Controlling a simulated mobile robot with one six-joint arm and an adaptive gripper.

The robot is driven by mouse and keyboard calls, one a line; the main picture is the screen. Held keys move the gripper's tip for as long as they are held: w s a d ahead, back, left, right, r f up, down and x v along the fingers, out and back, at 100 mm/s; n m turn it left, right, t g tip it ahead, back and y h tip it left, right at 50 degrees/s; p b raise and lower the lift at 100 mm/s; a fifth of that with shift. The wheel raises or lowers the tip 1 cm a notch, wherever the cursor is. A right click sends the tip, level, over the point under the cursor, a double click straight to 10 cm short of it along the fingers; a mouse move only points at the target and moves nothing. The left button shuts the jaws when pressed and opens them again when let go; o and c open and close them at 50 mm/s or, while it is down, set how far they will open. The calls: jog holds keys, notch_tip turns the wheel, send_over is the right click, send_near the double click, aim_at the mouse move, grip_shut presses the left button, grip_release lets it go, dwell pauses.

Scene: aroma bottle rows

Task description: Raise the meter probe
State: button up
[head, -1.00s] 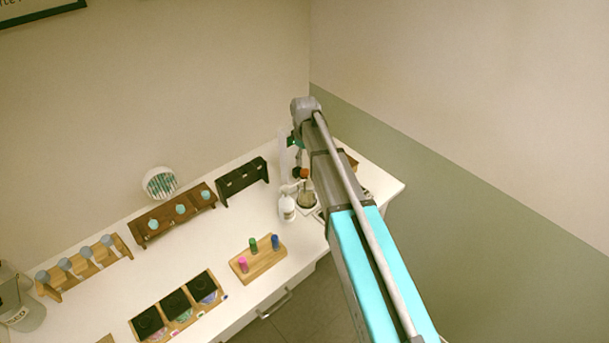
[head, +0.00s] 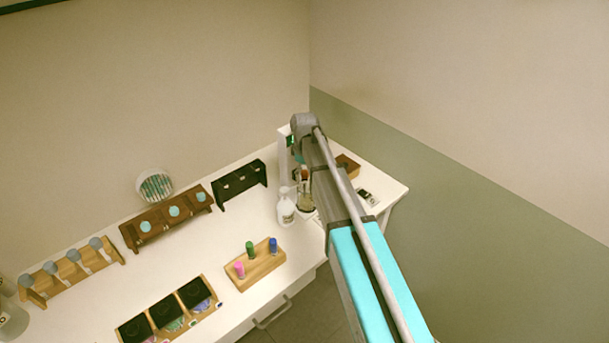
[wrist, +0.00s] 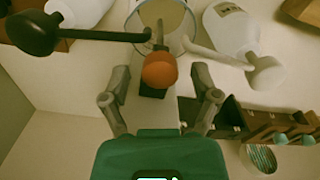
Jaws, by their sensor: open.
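An orange-red round knob (wrist: 160,68) tops a dark piece, with a thin rod beyond it that reaches toward a clear beaker (wrist: 182,42) in the wrist view. This looks like the meter probe. The beaker also shows in the head view (head: 306,208), beside my arm. My gripper (wrist: 161,76) is open, with one grey finger on either side of the knob in the picture; I cannot tell whether they touch it. A green body with a lit display (wrist: 157,160) covers the bottom of the wrist view. My arm hides much of the probe area in the head view.
A white bottle (head: 286,209) stands close left of the beaker. A black rack (head: 240,182), brown rack (head: 165,220) and wooden vial block (head: 256,268) stand left. A brown box (head: 347,167) is right.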

dwell(0.3)
grip_shut()
dwell(0.3)
notch_tip(320, 180, up, 11)
jog(key=p, duration=1.1)
jog(key=shift+w+f, duration=0.15)
grip_release()
